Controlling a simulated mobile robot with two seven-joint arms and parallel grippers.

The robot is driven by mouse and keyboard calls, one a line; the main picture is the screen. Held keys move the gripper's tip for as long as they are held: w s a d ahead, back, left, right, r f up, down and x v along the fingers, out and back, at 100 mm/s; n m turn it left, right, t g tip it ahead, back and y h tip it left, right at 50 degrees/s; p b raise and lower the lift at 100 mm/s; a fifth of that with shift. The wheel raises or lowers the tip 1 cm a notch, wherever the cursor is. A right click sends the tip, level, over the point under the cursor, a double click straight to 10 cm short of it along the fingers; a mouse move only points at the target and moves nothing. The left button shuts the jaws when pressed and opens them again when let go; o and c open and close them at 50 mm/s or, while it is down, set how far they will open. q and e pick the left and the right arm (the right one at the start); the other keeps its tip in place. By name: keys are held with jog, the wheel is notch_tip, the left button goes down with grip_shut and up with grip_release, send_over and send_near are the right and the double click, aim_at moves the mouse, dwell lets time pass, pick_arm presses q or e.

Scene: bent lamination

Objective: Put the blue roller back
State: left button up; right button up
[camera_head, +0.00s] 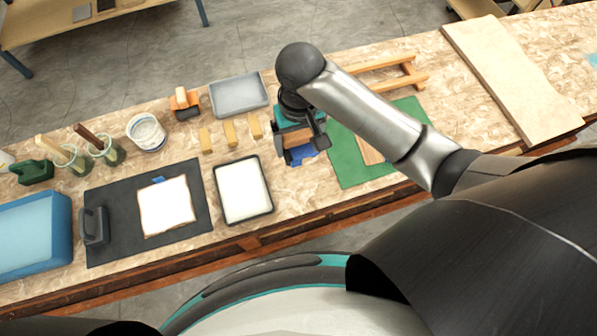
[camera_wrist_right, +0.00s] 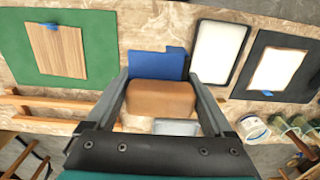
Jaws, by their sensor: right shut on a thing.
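My right gripper (camera_head: 302,138) hangs over the middle of the table, beside the green mat. In the wrist view its two fingers (camera_wrist_right: 160,100) close on the sides of a rounded brown handle (camera_wrist_right: 160,98). A blue part (camera_wrist_right: 158,65) shows just beyond the handle, and I take the two together as the blue roller. In the head view the blue roller (camera_head: 303,154) shows only partly below the gripper. I cannot tell if it touches the table. My left gripper is not in view.
A grey tray (camera_head: 238,95), small wooden blocks (camera_head: 230,133) and an orange-and-black tool (camera_head: 184,104) lie left of the gripper. A white-filled tray (camera_head: 242,190) is nearby. The green mat (camera_head: 350,173) and wooden rack (camera_head: 405,69) lie right. A board (camera_head: 510,75) lies far right.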

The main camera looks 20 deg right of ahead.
jog(key=b, duration=0.2)
send_over(299, 180)
notch_tip(299, 180, down, 12)
jog(key=shift+w+a+f, duration=0.1)
jog(key=shift+f, duration=0.1)
jog(key=shift+f+b, duration=0.65)
jog(key=shift+f, duration=1.2)
jog(key=shift+f, duration=0.1)
jog(key=shift+f, duration=0.15)
jog(key=shift+s+f, duration=0.2)
jog(key=shift+f, duration=0.2)
grip_shut()
jog(key=o, duration=1.4)
grip_release()
jog(key=shift+o, duration=0.5)
jog(key=shift+w+f, duration=0.1)
jog(key=shift+r, duration=0.6)
notch_tip(299, 180, up, 12)
jog(key=p, duration=0.3)
jog(key=shift+r, duration=0.15)
